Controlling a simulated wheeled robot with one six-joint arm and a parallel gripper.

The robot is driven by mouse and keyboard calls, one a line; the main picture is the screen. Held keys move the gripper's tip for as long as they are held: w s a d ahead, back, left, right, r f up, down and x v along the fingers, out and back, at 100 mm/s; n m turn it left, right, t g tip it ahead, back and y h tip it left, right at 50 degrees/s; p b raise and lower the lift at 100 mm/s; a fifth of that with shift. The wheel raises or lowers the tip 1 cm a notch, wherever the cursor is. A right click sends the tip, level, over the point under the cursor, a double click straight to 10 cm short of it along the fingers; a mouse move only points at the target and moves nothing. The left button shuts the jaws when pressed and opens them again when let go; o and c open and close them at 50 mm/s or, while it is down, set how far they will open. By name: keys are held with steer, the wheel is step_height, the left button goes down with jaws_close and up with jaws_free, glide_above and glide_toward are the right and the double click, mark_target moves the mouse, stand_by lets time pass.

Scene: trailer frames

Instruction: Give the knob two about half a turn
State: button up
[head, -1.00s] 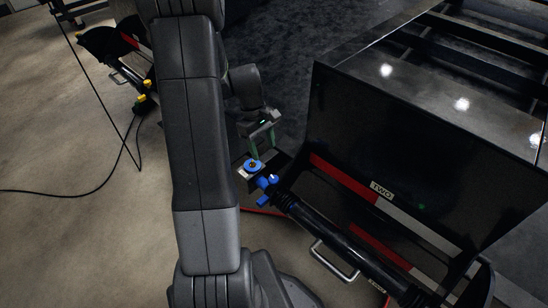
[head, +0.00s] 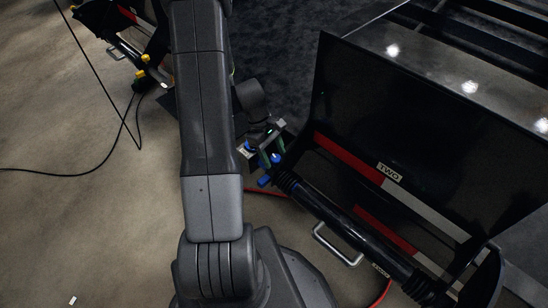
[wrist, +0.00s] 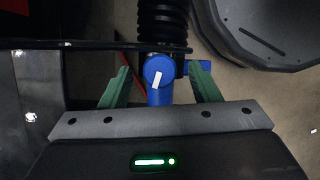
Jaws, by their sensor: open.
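The knob of unit two (wrist: 158,70) is blue and round, with a slanted white mark on its face, in the middle of the wrist view. It sits on a blue fitting at the end of a black ribbed tube. My gripper (wrist: 160,77) is open, with one green finger on each side of the knob and a visible gap on both sides. In the head view my gripper (head: 268,152) is at the tube's upper left end, close to the blue knob (head: 277,158), and partly covers the fittings there.
A black panel with a TWO label (head: 389,173) and a red and white stripe stands at the right. A metal handle (head: 336,243) lies beside the black tube (head: 345,228). A red hose (head: 265,191) runs on the floor. A similar unit with yellow fittings (head: 140,76) is at the upper left, with open floor below.

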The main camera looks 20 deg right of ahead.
steer(key=shift+s+d+f, duration=0.1)
steer(key=shift+s+f, duration=0.05)
steer(key=shift+f, duration=0.3)
steer(key=c, duration=1)
steer(key=shift+r+m+p, duration=0.1)
steer(key=shift+m+p, duration=0.3)
steer(key=shift+m, duration=0.2)
steer(key=shift+y, duration=0.3)
steer(key=o, duration=1)
steer(key=p+v, duration=0.3)
steer(key=v, duration=1)
steer(key=shift+w+r+p, duration=0.25)
steer(key=shift+w+p, duration=0.05)
steer(key=shift+w, duration=0.05)
